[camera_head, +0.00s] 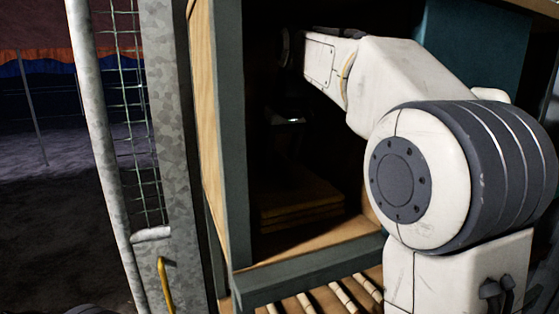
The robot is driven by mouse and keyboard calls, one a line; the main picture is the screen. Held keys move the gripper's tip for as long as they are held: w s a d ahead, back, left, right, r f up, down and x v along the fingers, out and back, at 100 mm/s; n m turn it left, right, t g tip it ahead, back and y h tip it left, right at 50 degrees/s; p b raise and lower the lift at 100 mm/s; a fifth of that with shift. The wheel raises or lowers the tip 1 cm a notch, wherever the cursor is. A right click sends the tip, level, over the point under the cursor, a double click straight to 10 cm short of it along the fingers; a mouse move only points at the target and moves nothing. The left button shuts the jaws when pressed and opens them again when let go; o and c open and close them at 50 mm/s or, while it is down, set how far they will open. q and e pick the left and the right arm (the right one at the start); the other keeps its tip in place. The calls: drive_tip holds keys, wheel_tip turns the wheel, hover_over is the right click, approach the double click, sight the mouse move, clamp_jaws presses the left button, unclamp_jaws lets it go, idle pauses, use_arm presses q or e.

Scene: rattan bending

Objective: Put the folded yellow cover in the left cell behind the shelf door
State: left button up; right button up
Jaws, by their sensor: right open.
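The folded yellow cover (300,203) lies flat in layers on the wooden floor of the left shelf cell (315,240), in deep shadow. My right arm reaches into this cell from the right. My right gripper (288,150) is above the cover, open, and mostly lost in the dark; I cannot make out its fingertips clearly. It appears apart from the cover. The shelf door (178,180), a galvanised frame with wire mesh and a yellow handle (165,285), stands open at the left. My left gripper is not in view.
A teal upright (231,130) and a teal front rail (305,275) border the cell opening. Several pale rattan poles (342,297) lie below the rail. My right arm fills much of the right side. Dark open floor lies at the far left.

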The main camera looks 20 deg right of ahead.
drive_tip(key=shift+r, duration=0.25)
drive_tip(key=shift+s+r, duration=0.15)
drive_tip(key=shift+r, duration=0.2)
drive_tip(key=shift+v, duration=0.75)
drive_tip(key=s+b, duration=0.6)
drive_tip(key=s, duration=0.6)
drive_tip(key=shift+s+d+r, duration=0.15)
drive_tip(key=shift+d+r, duration=0.05)
drive_tip(key=shift+d, duration=0.05)
